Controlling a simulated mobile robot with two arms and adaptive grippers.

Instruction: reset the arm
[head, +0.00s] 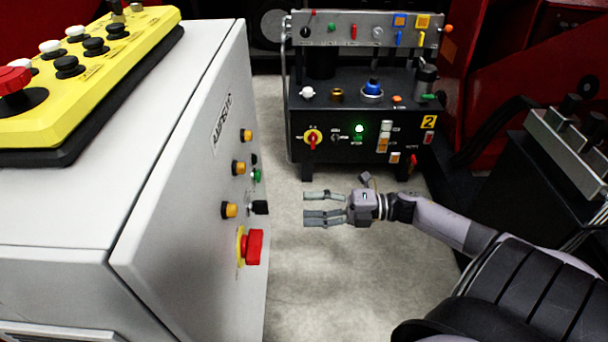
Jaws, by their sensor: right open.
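My right gripper (318,207) is open and empty, with its fingers pointing left over the bare floor. It is apart from the light grey control cabinet (185,170) on the left. The cabinet's front panel carries orange knobs (238,168), a black switch (259,208), a small green button (257,176) and a large red rotary handle (254,247) on a yellow plate. The gripper is to the right of these and level with the black switch in the picture. My left gripper is not in view. I cannot tell which part is the arm of the task.
A yellow pendant (110,60) with a red button lies on the cabinet top. A black control box (345,110) marked 2, with a lit green lamp (359,128), stands behind my right gripper. Red machinery (510,75) is at the right. The grey floor (310,285) between is clear.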

